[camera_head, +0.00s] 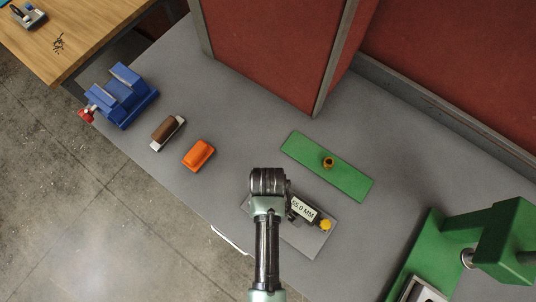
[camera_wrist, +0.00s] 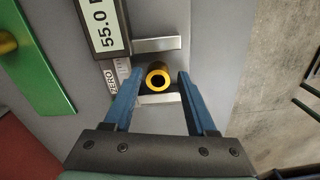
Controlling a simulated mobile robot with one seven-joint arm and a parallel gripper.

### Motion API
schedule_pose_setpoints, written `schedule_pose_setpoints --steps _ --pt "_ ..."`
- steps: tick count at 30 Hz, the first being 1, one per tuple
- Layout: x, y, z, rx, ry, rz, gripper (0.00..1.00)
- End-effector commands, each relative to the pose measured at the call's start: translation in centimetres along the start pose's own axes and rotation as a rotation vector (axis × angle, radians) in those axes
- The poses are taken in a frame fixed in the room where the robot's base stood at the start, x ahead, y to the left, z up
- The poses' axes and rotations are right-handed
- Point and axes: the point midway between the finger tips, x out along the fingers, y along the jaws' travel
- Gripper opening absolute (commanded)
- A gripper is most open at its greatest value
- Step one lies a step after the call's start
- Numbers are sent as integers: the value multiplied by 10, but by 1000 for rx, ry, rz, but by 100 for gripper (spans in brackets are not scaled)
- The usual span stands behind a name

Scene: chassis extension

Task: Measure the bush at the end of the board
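A brass-yellow bush (camera_wrist: 158,77) stands between the two jaws of a caliper (camera_wrist: 112,30) in the wrist view. A gap shows to the far jaw; I cannot tell if it touches the near jaw. The caliper's display reads about 55.0 MM. In the head view the caliper (camera_head: 304,208) and bush (camera_head: 325,225) are at one end of a grey plate (camera_head: 318,246). My gripper (camera_wrist: 160,73) is open, its blue fingers on either side of this bush; contact is unclear. A second bush (camera_head: 328,162) is on a green board (camera_head: 355,185).
A blue vise (camera_head: 122,95), a brown-handled tool (camera_head: 165,130) and an orange block (camera_head: 199,154) lie left on the grey bench. A green machine (camera_head: 500,245) stands at right. A red cabinet (camera_head: 270,45) rises behind. The bench's front edge is close.

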Motion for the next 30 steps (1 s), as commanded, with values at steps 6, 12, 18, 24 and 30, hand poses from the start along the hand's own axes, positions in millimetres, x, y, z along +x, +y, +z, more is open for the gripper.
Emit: schedule_pose_setpoints --steps 6,12,18,24,30 --pt "-1 4 0 4 2 9 66" --pt "-1 4 0 5 3 11 66" --pt "-9 6 -1 6 6 15 66" --pt "-40 4 -1 4 7 13 66" --pt "-83 4 -2 4 7 12 66"
